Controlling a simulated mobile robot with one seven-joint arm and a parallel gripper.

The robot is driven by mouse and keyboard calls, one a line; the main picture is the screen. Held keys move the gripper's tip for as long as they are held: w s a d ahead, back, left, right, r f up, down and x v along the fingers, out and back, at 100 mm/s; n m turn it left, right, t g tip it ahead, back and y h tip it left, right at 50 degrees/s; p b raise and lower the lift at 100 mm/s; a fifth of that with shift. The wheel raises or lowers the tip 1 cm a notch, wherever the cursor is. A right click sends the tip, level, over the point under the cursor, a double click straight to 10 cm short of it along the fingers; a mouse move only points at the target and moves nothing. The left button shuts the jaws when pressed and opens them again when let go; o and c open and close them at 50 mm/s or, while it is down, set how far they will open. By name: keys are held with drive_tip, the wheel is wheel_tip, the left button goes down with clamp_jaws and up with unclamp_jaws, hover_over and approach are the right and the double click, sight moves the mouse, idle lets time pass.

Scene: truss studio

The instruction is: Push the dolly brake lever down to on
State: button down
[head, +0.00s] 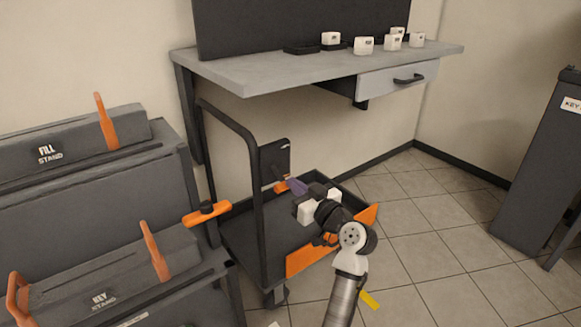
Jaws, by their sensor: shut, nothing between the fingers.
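The dolly (238,232) is a dark low cart with a tall tubular handle and an orange front edge, standing under the bench. A dark plate (275,158) is fixed by the handle post. The orange brake lever (281,187) shows at the plate's lower part, partly hidden by my gripper. My gripper (291,183) is shut and empty, with its purple-grey fingertips at or very close to the lever. I cannot tell whether they touch. The lever's exact angle and any on or off marks are too small to read.
A grey bench (240,75) with several white blocks and a drawer (398,79) hangs over the dolly. Stepped stands labelled FILL (75,148) and KEY (100,275) stand at left, with an orange T-handle (206,213) beside the dolly. A dark cabinet (540,165) stands right. Tiled floor is clear between.

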drive_tip(key=shift+f+b, duration=0.55)
drive_tip(key=shift+f, duration=0.1)
drive_tip(key=shift+a+f, duration=0.1)
drive_tip(key=shift+f, duration=0.1)
